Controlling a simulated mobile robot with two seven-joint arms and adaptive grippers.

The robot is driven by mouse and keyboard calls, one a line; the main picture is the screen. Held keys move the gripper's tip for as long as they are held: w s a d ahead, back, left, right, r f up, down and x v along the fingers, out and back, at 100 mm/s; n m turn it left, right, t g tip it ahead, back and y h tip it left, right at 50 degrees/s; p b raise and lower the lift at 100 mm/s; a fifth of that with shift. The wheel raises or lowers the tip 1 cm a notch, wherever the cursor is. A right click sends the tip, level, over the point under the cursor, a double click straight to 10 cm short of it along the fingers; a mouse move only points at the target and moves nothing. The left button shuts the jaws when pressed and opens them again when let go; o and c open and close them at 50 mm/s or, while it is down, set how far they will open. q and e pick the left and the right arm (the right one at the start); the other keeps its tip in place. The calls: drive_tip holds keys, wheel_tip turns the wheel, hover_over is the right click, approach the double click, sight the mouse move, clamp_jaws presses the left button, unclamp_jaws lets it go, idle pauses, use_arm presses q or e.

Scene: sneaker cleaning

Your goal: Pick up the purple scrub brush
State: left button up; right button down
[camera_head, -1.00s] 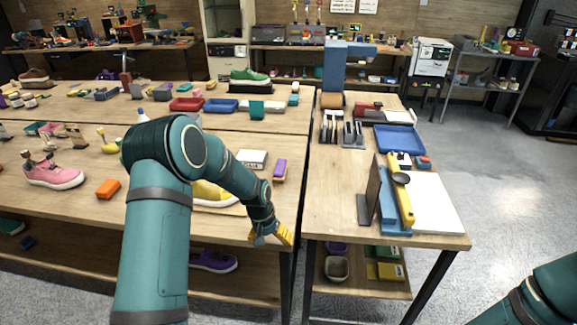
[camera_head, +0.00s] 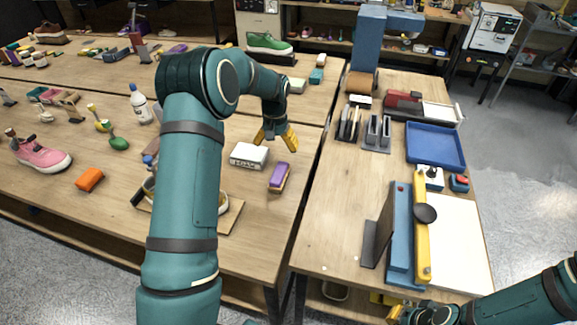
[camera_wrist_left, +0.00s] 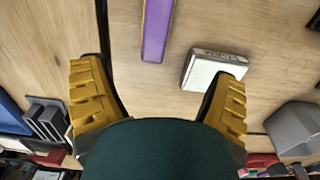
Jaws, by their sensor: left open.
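The purple scrub brush (camera_head: 279,175) lies on the wooden workbench near its right edge, purple side up. In the left wrist view, the purple scrub brush (camera_wrist_left: 157,30) shows at the top, between and beyond the fingertips. My left gripper (camera_head: 277,136) is open and empty, above the table just behind the brush in the head view. Its yellow fingers also show spread apart in the left wrist view (camera_wrist_left: 158,92). My right gripper (camera_head: 408,312) is low at the bottom right of the head view, and its jaws are unclear.
A white box (camera_head: 249,156) lies just left of the brush. An orange block (camera_head: 90,179) and a pink sneaker (camera_head: 42,153) are farther left. Grey slotted holders (camera_head: 377,133) and a blue tray (camera_head: 435,146) stand on the right-hand bench, across a gap.

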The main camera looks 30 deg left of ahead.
sight(279, 173)
use_arm(q)
wheel_tip(279, 173, down, 8)
drive_tip(key=shift+s+r, duration=0.15)
drive_tip(key=shift+d+f, duration=0.2)
drive_tip(key=shift+f, duration=1.3)
drive_tip(key=shift+d+f, duration=0.2)
drive_tip(key=shift+f, duration=1.3)
drive_tip(key=c, duration=1.3)
